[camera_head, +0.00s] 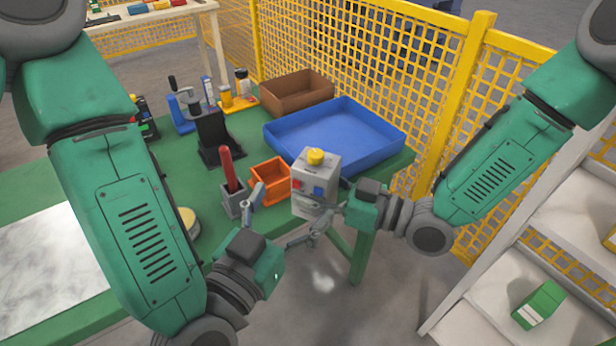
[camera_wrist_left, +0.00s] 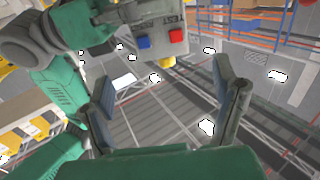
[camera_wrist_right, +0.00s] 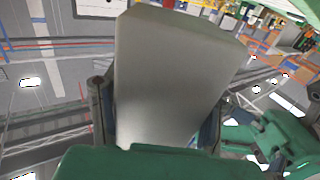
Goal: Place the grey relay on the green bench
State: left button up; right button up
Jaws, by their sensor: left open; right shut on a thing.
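The grey relay (camera_head: 317,183) is a grey box with a yellow knob on top and a blue and a red button on its front. My right gripper (camera_head: 335,198) is shut on it and holds it up by the bench's front right edge. In the right wrist view the relay's plain grey side (camera_wrist_right: 172,80) fills the middle. The green bench (camera_head: 252,137) lies behind and to the left. My left gripper (camera_head: 278,217) is open and empty, just left of the relay. In the left wrist view the relay (camera_wrist_left: 155,40) shows beyond the open fingers (camera_wrist_left: 165,92).
On the bench are a blue tray (camera_head: 325,162), an orange bin (camera_head: 265,190), a grey holder with a red handle (camera_head: 233,200), a black stand (camera_head: 215,143) and a brown box (camera_head: 298,100). Yellow mesh fencing (camera_head: 400,70) stands behind. A white shelf (camera_head: 500,290) stands right.

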aim_at(327, 156)
pick_arm(q)
jog(key=x, duration=0.9)
jog(key=shift+w+d+f, duration=0.1)
jog(key=shift+w+d, duration=0.05)
jog(key=shift+w, duration=0.05)
jog(key=c, duration=1.6)
jog(key=shift+c, duration=0.5)
pick_arm(e)
jog(key=o, duration=1.4)
jog(key=shift+c, duration=0.2)
jog(key=shift+o, duration=0.8)
jog(key=shift+d, duration=0.1)
